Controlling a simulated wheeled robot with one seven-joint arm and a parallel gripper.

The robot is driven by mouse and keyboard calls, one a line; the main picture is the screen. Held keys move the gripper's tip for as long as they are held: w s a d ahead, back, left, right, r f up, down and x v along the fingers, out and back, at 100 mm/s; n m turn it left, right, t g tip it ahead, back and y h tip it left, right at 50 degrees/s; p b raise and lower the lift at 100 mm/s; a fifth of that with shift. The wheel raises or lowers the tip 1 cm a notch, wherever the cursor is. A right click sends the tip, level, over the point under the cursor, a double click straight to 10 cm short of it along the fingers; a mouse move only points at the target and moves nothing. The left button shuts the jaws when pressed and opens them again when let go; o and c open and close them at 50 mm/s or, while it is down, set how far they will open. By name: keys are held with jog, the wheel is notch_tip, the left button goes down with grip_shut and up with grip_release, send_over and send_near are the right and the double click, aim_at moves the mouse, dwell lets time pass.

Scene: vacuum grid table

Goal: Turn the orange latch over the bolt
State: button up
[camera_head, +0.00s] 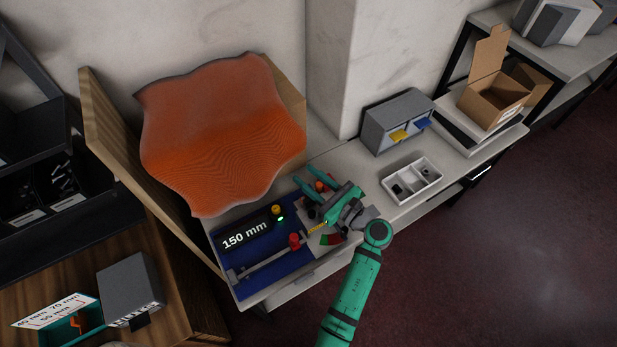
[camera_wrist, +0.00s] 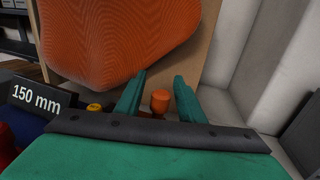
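A small orange knob-like piece (camera_head: 320,186), which looks like the orange latch, is at the back right of the blue-topped table fixture. It also shows in the wrist view as an orange round piece (camera_wrist: 160,101) between my fingers. My gripper (camera_head: 313,182) is open, with one teal finger on each side of the orange piece. In the wrist view my gripper (camera_wrist: 159,80) shows a gap on both sides of it, so it does not look clamped. I cannot make out the bolt; the gripper body hides much of that area.
A wavy orange sheet (camera_head: 220,135) stands behind the fixture, before wooden boards. A black 150 mm display (camera_head: 245,234), a yellow button (camera_head: 277,209) and a red knob (camera_head: 295,241) are left of my gripper. A white tray (camera_head: 432,187) and grey drawer box (camera_head: 379,131) stand right.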

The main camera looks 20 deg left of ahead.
aim_at(320, 190)
grip_shut()
jog(key=shift+w+d+m+t+h, duration=0.1)
jog(key=shift+d+m+t+h, duration=0.25)
jog(key=shift+t, duration=0.25)
jog(key=shift+s+d+m+t+h, duration=0.15)
jog(key=shift+d+m+t+h, duration=0.3)
jog(key=shift+m+t+h, duration=0.7)
jog(key=shift+s+d+m+t+h, duration=0.15)
jog(key=shift+d+m+t+h, duration=0.25)
jog(key=shift+m+t+h, duration=0.75)
jog(key=shift+s+d+m+t+h, duration=0.15)
jog(key=shift+d+m+t+h, duration=0.3)
jog(key=shift+m+t+h, duration=0.7)
jog(key=shift+d+t+h, duration=0.3)
jog(key=shift+d+t, duration=0.05)
jog(key=shift+d, duration=0.1)
jog(key=shift+s+a, duration=0.15)
jog(key=shift+a, duration=0.1)
jog(key=shift+o, duration=0.3)
grip_release()
